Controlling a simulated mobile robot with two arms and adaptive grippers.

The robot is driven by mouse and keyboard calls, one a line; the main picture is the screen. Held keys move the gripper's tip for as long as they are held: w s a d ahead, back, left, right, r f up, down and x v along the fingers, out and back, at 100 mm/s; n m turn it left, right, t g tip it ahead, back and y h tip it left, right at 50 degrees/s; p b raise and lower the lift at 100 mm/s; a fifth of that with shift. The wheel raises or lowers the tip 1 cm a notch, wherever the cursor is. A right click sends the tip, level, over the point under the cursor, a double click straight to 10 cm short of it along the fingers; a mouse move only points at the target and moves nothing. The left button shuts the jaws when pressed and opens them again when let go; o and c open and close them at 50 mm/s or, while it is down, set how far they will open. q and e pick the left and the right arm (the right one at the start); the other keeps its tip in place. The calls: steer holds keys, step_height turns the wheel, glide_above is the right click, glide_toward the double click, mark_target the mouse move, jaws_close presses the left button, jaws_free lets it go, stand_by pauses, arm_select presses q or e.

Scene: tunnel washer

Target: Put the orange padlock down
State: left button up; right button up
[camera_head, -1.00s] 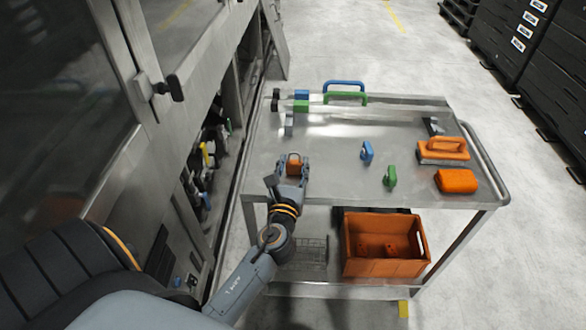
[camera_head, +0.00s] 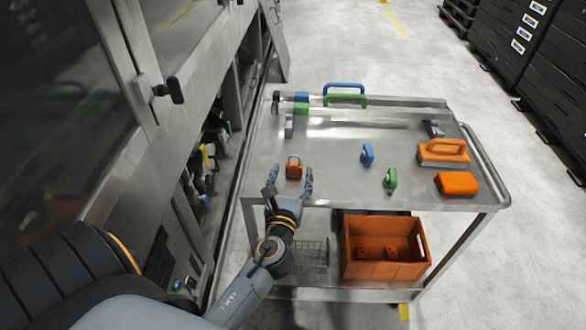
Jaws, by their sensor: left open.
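The orange padlock (camera_head: 293,171) rests on the top of the metal cart (camera_head: 330,150), near its front left edge, with its dark shackle toward the back. My left gripper (camera_head: 289,187) is open, with its fingers spread just in front of the padlock and to either side. The padlock appears free of the fingers. My right gripper is not in the view.
A blue padlock (camera_head: 367,154) and a green padlock (camera_head: 389,180) stand right of the orange one. An orange-handled brush (camera_head: 443,152) and orange block (camera_head: 457,183) lie at the right. Blue (camera_head: 343,86) and green (camera_head: 347,100) handles are at the back. An orange crate (camera_head: 350,269) sits below.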

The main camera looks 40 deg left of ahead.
arm_select(q)
steer(key=b+v, duration=0.2)
steer(key=v, duration=0.7)
steer(key=shift+s+d, duration=0.2)
steer(key=shift+s, duration=0.1)
